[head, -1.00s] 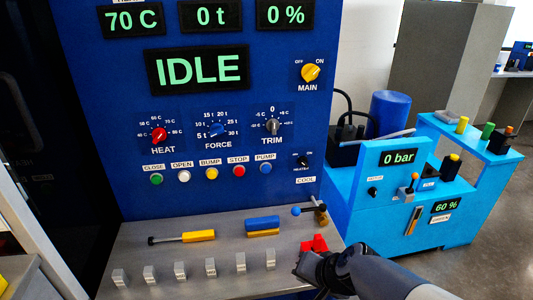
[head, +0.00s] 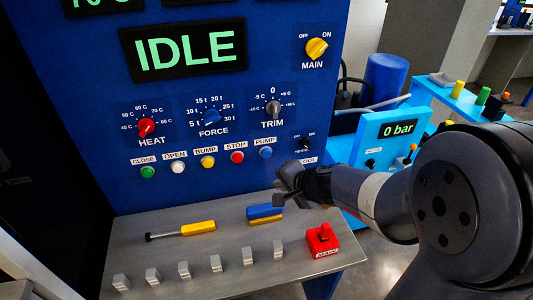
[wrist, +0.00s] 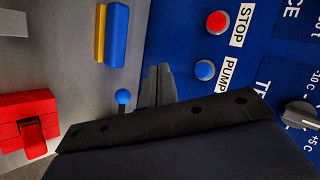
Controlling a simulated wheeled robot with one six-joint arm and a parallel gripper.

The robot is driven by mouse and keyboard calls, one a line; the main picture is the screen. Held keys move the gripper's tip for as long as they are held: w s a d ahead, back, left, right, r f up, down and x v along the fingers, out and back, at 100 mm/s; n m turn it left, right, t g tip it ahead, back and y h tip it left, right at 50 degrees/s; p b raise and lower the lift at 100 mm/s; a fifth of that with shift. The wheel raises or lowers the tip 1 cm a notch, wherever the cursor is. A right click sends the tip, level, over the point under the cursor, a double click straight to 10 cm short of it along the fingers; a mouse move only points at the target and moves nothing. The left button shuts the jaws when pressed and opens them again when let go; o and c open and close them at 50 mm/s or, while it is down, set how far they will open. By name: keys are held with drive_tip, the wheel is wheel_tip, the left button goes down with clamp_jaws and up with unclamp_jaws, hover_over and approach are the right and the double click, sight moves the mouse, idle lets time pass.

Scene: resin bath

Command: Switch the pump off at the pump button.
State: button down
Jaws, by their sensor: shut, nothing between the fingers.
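The pump button (head: 265,152) is a round blue button under the label PUMP, at the right end of the button row on the blue panel. It also shows in the wrist view (wrist: 205,70), beside the red stop button (wrist: 217,22). My gripper (head: 280,180) is shut and empty, just below and slightly right of the pump button in the head view. In the wrist view its closed fingers (wrist: 158,86) point up the picture, left of the pump button and apart from it. Their distance from the panel is hard to tell.
A blue ball knob (wrist: 123,97) sits close to my fingers. The grey shelf (head: 215,236) below the panel holds a yellow-handled tool (head: 197,228), a blue-and-yellow block (head: 265,213) and a red switch box (head: 322,241). The display (head: 184,48) reads IDLE.

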drive_tip(key=p, duration=0.3)
approach(265, 158)
drive_tip(key=shift+w+a+f, duration=0.35)
drive_tip(key=shift+a+f, duration=0.05)
drive_tip(key=shift+f, duration=0.35)
drive_tip(key=shift+w+a+f, duration=0.35)
drive_tip(key=shift+a+f, duration=0.05)
drive_tip(key=shift+f, duration=0.3)
drive_tip(key=shift+w+a+f, duration=0.35)
drive_tip(key=shift+a+f, duration=0.1)
drive_tip(key=shift+f, duration=0.3)
drive_tip(key=shift+w+a, duration=0.15)
drive_tip(key=shift+w, duration=0.25)
drive_tip(key=shift+w+a, duration=0.1)
drive_tip(key=shift+w, duration=0.4)
idle(0.7)
drive_tip(key=shift+s, duration=0.1)
drive_tip(key=shift+s+d+b, duration=0.25)
drive_tip(key=shift+s+b, duration=0.45)
drive_tip(key=shift+s, duration=0.1)
